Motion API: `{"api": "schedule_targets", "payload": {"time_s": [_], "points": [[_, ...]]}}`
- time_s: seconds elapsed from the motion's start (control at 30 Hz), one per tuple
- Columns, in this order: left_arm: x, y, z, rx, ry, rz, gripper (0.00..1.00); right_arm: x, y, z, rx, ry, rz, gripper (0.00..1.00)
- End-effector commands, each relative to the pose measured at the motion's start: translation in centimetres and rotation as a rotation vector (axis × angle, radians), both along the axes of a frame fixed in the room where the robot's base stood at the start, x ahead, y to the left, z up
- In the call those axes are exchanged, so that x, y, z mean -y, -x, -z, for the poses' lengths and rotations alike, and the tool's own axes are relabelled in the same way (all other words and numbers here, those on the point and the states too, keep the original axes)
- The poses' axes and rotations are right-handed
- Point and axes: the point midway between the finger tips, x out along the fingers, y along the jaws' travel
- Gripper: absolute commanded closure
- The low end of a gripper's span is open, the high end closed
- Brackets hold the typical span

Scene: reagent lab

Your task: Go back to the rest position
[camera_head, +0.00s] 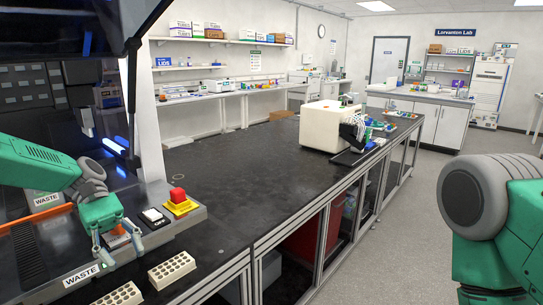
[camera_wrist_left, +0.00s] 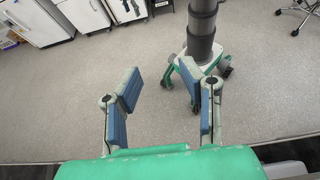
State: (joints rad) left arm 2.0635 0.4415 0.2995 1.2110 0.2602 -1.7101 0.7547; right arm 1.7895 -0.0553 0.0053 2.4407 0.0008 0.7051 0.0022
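My left gripper (camera_head: 117,250) points down at the lower left of the head view, over the edge of the grey instrument deck near the "WASTE" label (camera_head: 82,276). Its two fingers stand apart.
Two beige tube racks (camera_head: 171,270) and (camera_head: 122,294) stand on the black bench (camera_head: 240,185) beside the gripper. A red button on a yellow base (camera_head: 179,203) sits on the instrument's edge. A cream benchtop device (camera_head: 322,127) stands farther back. The bench middle is mostly clear.

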Motion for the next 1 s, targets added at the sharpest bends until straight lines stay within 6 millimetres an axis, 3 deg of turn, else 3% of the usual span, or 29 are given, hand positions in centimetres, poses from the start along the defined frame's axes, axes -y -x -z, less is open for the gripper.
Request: {"api": "schedule_targets", "payload": {"time_s": [0.27, 0.43, 0.6, 0.7, 0.83, 1.0], "points": [[3.4, 2.0, 8.1, 0.089, -0.096, 0.007, 0.66, 0.0, 0.0, 0.9, 0.0, 0.001, 0.001, 0.39], [4.9, 4.6, 16.2, 0.189, -0.186, 0.041, 0.66, 0.1, 0.0, 1.8, 0.0, 0.001, 0.001, 0.39], [5.4, 10.2, 26.5, 0.366, -0.311, 0.149, 0.66, 0.1, 0.0, 3.1, 0.0, 0.001, 0.001, 0.39], [4.9, 14.0, 31.3, 0.486, -0.375, 0.241, 0.66, 0.1, 0.0, 3.8, 0.0, 0.0, 0.001, 0.39], [3.6, 18.8, 35.7, 0.65, -0.437, 0.386, 0.66, 0.1, 0.0, 4.8, 0.0, 0.0, 0.001, 0.39], [1.7, 24.4, 38.3, 0.86, -0.474, 0.592, 0.66, 0.1, 0.1, 5.9, 0.0, 0.0, 0.001, 0.39]]}}
